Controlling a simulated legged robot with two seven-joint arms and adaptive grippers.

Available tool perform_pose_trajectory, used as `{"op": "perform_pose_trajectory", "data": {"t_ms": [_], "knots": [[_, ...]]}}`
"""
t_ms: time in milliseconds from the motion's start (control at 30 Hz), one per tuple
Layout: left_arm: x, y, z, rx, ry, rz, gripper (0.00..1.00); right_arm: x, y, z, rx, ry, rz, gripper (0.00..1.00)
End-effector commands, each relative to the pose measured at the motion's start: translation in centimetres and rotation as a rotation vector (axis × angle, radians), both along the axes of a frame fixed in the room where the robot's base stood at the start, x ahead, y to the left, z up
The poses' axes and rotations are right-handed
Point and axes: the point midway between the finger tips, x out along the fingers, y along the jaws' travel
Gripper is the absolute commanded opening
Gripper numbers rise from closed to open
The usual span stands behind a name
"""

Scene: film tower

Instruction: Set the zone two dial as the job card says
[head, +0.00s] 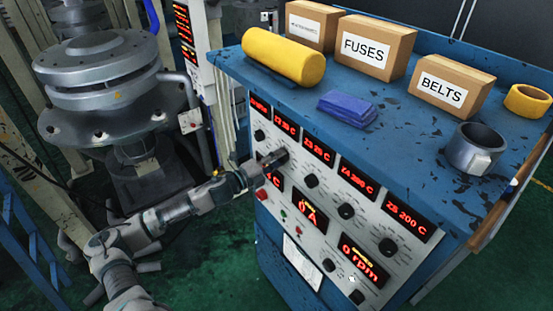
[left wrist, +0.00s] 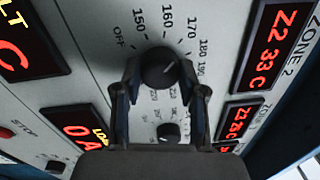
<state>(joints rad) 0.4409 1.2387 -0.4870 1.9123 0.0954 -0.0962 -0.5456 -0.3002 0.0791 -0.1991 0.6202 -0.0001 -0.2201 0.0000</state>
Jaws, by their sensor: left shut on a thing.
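The zone two dial (left wrist: 160,68) is a round black knob on the grey panel, beside the label ZONE 2 and a red readout (left wrist: 268,48) that seems to read Z2 33 C. Its scale runs from OFF through 150, 160, 170, 180 and on. A pale mark on the knob seems to point toward about 170. My left gripper (left wrist: 159,78) is shut on the dial, one finger on each side. In the head view my left gripper (head: 268,162) is at the panel's upper left, covering the dial. A white sheet (head: 301,262) low on the panel may be the job card; its text is too small to read.
Other knobs, such as one below Z3 (head: 311,181), sit close by. A red button (head: 262,194) is just below my gripper. Machinery (head: 100,75) stands left.

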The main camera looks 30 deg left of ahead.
Motion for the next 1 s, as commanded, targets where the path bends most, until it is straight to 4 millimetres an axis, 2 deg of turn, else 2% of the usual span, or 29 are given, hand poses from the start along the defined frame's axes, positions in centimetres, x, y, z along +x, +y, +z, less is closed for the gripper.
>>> {"op": "perform_pose_trajectory", "data": {"t_ms": [633,667,733,1000], "knots": [[-0.02,-0.07,-0.41,0.042,-0.010,0.000,0.06,-0.02,0.16,0.05,0.002,0.000,0.000,0.40],[-0.02,-0.07,-0.42,0.042,-0.010,0.000,0.48,-0.02,0.15,0.05,0.002,0.000,0.000,0.40],[-0.02,-0.06,-0.40,0.042,-0.010,0.000,0.66,-0.02,0.14,0.05,0.002,0.000,0.000,0.40],[-0.05,0.04,-0.27,0.041,-0.013,-0.001,0.66,0.00,-0.29,0.06,-0.003,0.000,0.003,0.40]]}}
